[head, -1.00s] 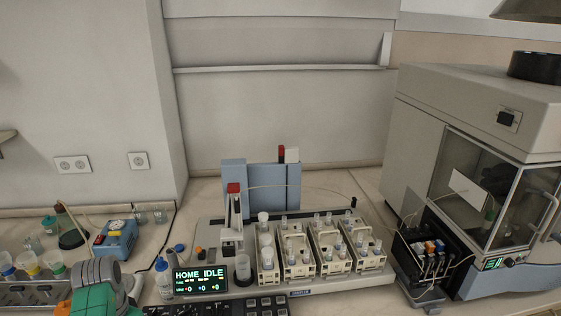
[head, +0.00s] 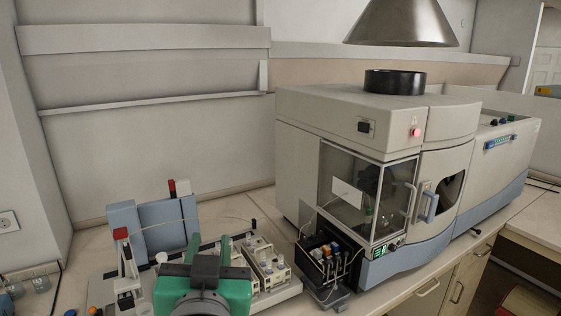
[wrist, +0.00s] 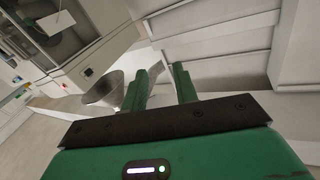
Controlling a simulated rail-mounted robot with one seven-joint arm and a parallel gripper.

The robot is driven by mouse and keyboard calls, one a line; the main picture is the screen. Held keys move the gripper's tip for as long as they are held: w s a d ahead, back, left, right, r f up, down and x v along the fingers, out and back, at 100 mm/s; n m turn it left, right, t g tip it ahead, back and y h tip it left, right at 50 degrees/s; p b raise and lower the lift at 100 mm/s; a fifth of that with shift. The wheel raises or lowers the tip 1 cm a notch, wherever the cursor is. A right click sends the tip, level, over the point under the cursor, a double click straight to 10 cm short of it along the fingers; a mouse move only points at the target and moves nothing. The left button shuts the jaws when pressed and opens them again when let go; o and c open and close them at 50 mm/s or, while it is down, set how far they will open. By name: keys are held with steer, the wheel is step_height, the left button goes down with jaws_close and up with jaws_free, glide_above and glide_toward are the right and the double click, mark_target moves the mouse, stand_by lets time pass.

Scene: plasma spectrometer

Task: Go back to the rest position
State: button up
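My gripper (head: 209,245) is in the lower part of the head view, with green fingers and a dark bracket. It covers part of the autosampler (head: 284,294) from this viewpoint. In the wrist view my gripper (wrist: 160,72) shows two green fingers standing apart with nothing between them. The wrist camera looks at the wall and the exhaust hood (wrist: 103,88), tilted. The autosampler's vial racks (head: 266,264) are partly hidden behind my gripper. Its display does not show now.
The large grey-and-blue spectrometer (head: 345,128) stands on the bench to the right, under the metal hood (head: 402,22). A small black pump unit (head: 328,262) sits in front of it. A beaker (head: 40,283) is at far left.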

steer(key=s+d+r+t+h+p, duration=0.15)
steer(key=s+d+r+t, duration=0.25)
steer(key=s+d+r, duration=0.4)
steer(key=s+d+r+t+h+p, duration=0.1)
steer(key=s+d+r+t+h, duration=0.15)
steer(key=s+d+r, duration=0.6)
steer(key=a+r+p, duration=0.1)
steer(key=r+p, duration=0.8)
steer(key=p, duration=0.1)
steer(key=a+r+p, duration=0.2)
steer(key=r+p, duration=0.8)
steer(key=shift+s+a+r+y, duration=0.15)
steer(key=shift+s+a+y, duration=0.05)
steer(key=shift+a+y, duration=0.1)
steer(key=shift+t, duration=0.25)
